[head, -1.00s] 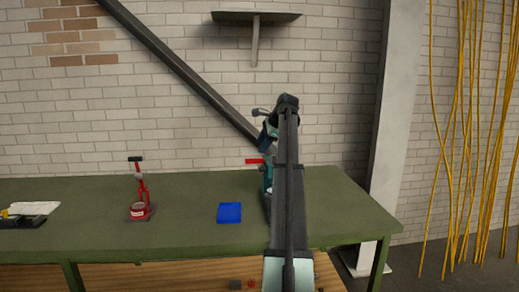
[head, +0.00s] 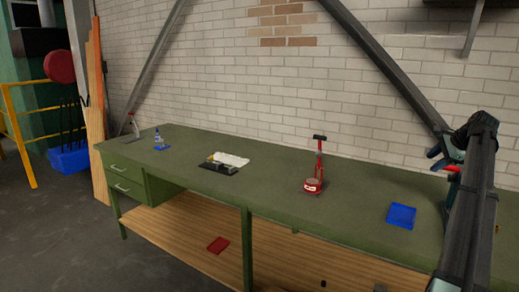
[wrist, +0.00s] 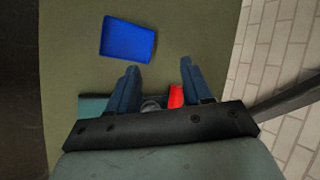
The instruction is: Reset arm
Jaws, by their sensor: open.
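My gripper (wrist: 158,80) is open in the wrist view, its two blue fingers apart above the green bench. A red object (wrist: 176,97) shows between the fingers near their base, partly hidden by my gripper; I cannot tell whether it touches a finger. A small grey round thing beside it is also partly hidden. A blue square tray (wrist: 127,40) lies on the bench beyond the fingertips, apart from them. In the head view my arm stands at the right edge, and the blue tray (head: 401,215) lies on the bench to its left.
The green workbench (head: 270,190) runs along a brick wall. A red stand-like tool (head: 316,170) stands mid-bench. A dark item with white cloth (head: 230,161) and a blue bottle (head: 158,138) are further left. A red piece (head: 218,245) lies on the lower shelf. Bench space between them is clear.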

